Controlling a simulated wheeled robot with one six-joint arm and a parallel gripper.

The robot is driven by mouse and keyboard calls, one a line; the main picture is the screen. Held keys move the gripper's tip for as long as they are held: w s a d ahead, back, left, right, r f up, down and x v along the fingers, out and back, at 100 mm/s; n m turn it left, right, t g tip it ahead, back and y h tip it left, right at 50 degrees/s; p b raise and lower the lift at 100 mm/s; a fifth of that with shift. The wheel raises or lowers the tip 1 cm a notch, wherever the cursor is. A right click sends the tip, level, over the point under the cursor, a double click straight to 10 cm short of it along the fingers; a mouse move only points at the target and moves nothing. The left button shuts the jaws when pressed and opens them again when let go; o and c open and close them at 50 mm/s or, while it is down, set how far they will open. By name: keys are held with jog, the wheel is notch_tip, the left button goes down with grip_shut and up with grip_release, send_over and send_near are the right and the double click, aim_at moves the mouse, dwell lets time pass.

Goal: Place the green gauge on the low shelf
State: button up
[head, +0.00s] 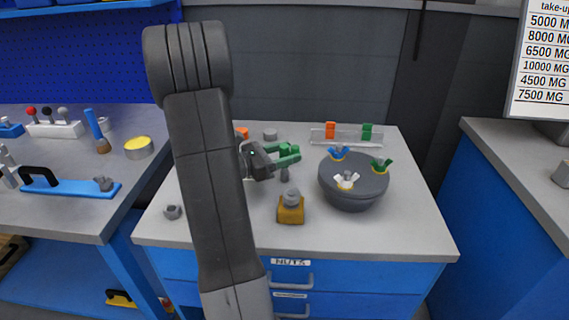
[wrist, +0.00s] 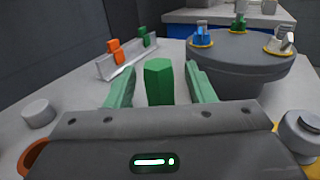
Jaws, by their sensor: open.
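A green six-sided post, which looks like the green gauge (wrist: 159,82), stands between the fingers of my gripper (wrist: 161,84) in the wrist view. A gap shows on each side of it. My gripper is open, and its pale green fingers also show in the head view (head: 289,154) above the middle of the table. The gauge's lower end is hidden behind the gripper body in the wrist view. A low clear shelf (head: 346,140) stands at the back of the table, with an orange block (head: 330,130) and a green block (head: 367,131) on it. It also shows in the wrist view (wrist: 128,62).
A round grey flanged shell (head: 350,190) with blue, green and white wing pieces stands to the right. A brass block with a grey knob (head: 290,209) is in front. A grey cylinder (head: 270,134) stands behind the gripper. The front right tabletop is clear.

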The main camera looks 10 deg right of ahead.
grip_shut()
